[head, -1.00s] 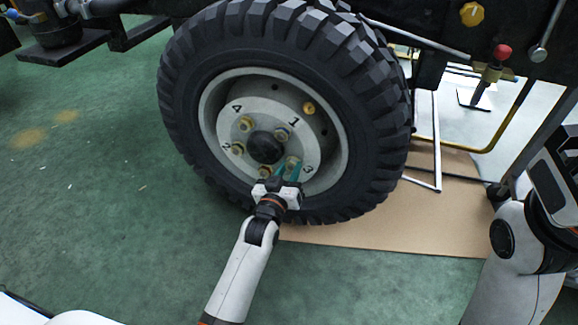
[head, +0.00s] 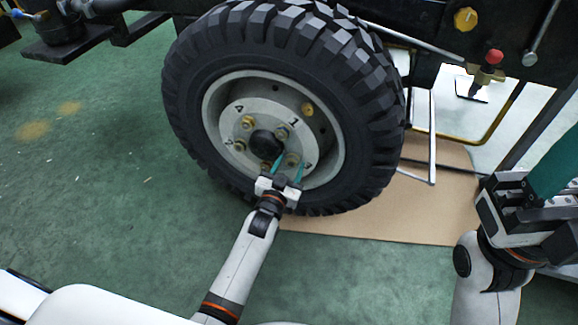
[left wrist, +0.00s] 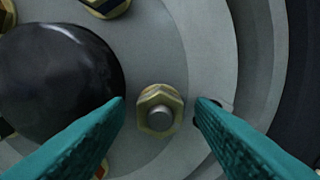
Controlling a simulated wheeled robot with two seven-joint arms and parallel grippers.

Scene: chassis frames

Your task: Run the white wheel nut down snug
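The wheel (head: 231,112) carries several brass-coloured nuts around a black hub cap (head: 266,144). One nut (head: 292,159), at the lower right of the cap near the number 3, also fills the middle of the left wrist view (left wrist: 160,112), with a stud end in its centre. I cannot make out a white mark on it. My left gripper (head: 287,166) is open in front of this nut. In the left wrist view its teal fingers (left wrist: 160,112) stand either side of the nut, apart from it. My right gripper (head: 552,165) is at the right edge, partly cut off; its opening is unclear.
Other nuts sit close by: a blue-marked one (head: 282,132) near number 1, a yellow one (head: 247,122), and a red-marked one (head: 265,167) below the cap. A cardboard sheet (head: 420,215) lies under the wheel. Green floor to the left is open.

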